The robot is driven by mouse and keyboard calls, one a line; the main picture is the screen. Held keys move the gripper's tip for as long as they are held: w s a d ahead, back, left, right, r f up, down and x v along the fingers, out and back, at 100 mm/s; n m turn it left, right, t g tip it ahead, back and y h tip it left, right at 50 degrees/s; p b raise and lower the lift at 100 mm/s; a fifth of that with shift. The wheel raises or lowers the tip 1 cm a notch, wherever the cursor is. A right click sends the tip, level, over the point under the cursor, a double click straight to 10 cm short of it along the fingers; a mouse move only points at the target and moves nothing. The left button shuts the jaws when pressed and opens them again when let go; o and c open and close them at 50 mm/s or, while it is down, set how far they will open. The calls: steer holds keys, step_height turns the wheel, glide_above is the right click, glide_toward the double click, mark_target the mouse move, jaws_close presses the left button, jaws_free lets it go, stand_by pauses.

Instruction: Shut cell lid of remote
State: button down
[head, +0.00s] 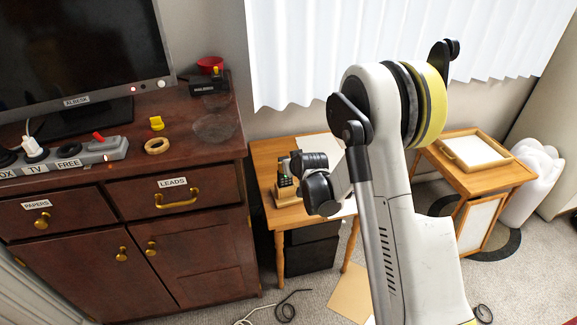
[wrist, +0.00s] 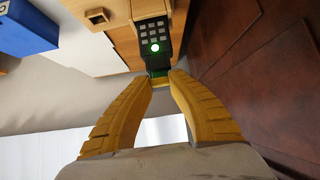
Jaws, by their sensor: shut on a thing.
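The remote (wrist: 154,32) is dark with a grey keypad and a lit green-white lamp, and sits in a wooden stand (wrist: 150,8). In the head view the remote (head: 286,181) stands on the small wooden table. My gripper (wrist: 162,80) has its yellow fingers at the remote's near end, shut on a small yellow-edged piece that seems to be the cell lid (wrist: 161,84). A green strip (wrist: 157,73) shows just beyond it. The fingertips partly hide the lid, and I cannot tell its angle. In the head view my wrist hides the fingers.
The small wooden table (head: 265,152) stands right of the dark wooden cabinet (head: 215,232). A blue binder (wrist: 27,25) is at the wrist view's upper left. A second table with a wooden tray (head: 449,152) is at the right. Cables (head: 285,308) lie on the carpet.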

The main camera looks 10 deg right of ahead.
steer(key=c, duration=1.2)
jaws_free()
steer(key=shift+w, duration=0.1)
steer(key=v, duration=1.2)
steer(key=s+a+r+g, duration=0.1)
steer(key=s+r+g, duration=0.1)
steer(key=s+r, duration=0.95)
steer(key=shift+m+g+h, duration=0.4)
steer(key=shift+g, duration=0.2)
steer(key=s, duration=1.8)
steer(key=shift+s+d, duration=0.1)
steer(key=shift+s, duration=0.05)
